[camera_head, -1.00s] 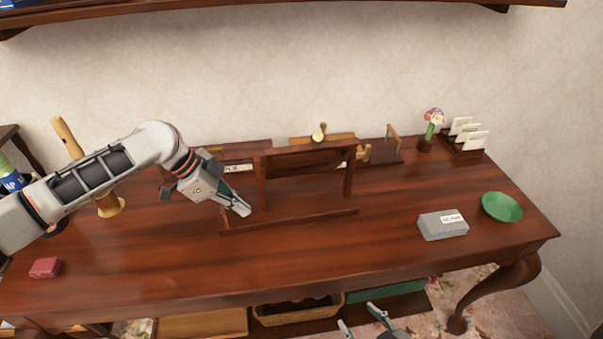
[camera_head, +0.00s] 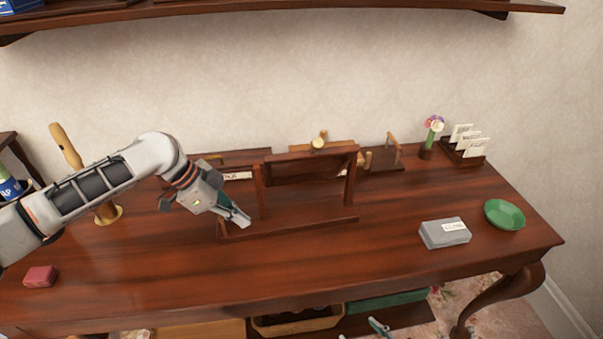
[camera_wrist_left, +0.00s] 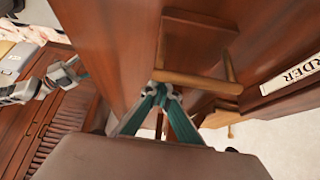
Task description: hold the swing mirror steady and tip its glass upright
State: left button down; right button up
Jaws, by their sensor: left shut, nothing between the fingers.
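The swing mirror is a dark wooden stand (camera_head: 349,185) mid-table, with two posts, a top bar and a long base. Its glass panel (camera_head: 305,166) hangs between the posts, looking dark and tilted; its face is hard to make out. My left gripper (camera_head: 243,220) is shut and empty, pointing down beside the left post, above the base's left end. In the left wrist view its fingertips (camera_wrist_left: 160,92) meet close to a lighter wooden bar (camera_wrist_left: 197,82); whether they touch it I cannot tell. My right gripper (camera_head: 360,331) shows only as spread fingertips at the bottom edge.
A grey box (camera_head: 444,233) and green dish (camera_head: 505,214) lie at the right. A red block (camera_head: 40,276) is at the left front. Flowers (camera_head: 433,130), a card rack (camera_head: 467,152) and wooden items line the back.

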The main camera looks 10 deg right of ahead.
pick_arm(q)
jog(key=shift+f, duration=0.15)
dwell(0.6)
jog(key=shift+f+b, duration=0.3)
jog(key=shift+f, duration=0.7)
